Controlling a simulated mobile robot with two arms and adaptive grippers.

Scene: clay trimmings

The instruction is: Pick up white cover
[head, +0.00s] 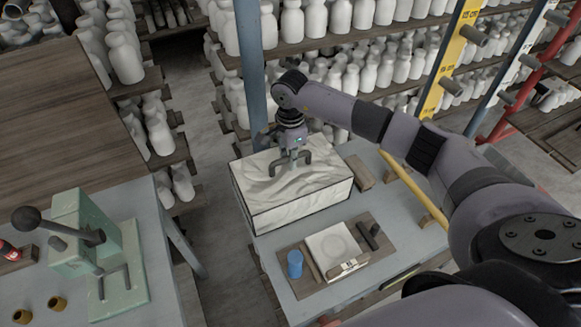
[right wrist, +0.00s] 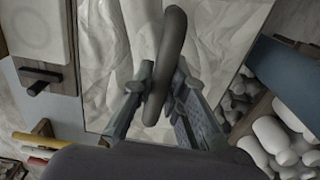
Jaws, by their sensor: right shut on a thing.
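The white cover (head: 325,180) has a wrinkled, clay-like top and pale sides with dark edges. It sits at the back left of the grey table in the head view. A dark arched handle (head: 273,167) stands on its top. My right gripper (head: 293,153) comes down from above and is shut on this handle. In the right wrist view its two fingers (right wrist: 163,80) lie on either side of the handle (right wrist: 173,45), with the creased white top (right wrist: 100,65) beneath. Whatever is under the cover is hidden. My left gripper is not in view.
On the grey table (head: 385,205), a board with a white square slab (head: 333,243) and a blue cup (head: 295,264) lies in front. A wooden block (head: 358,172) and a yellow bar (head: 415,190) are to the right. Bottle-filled shelves and a blue post (head: 250,70) stand close behind.

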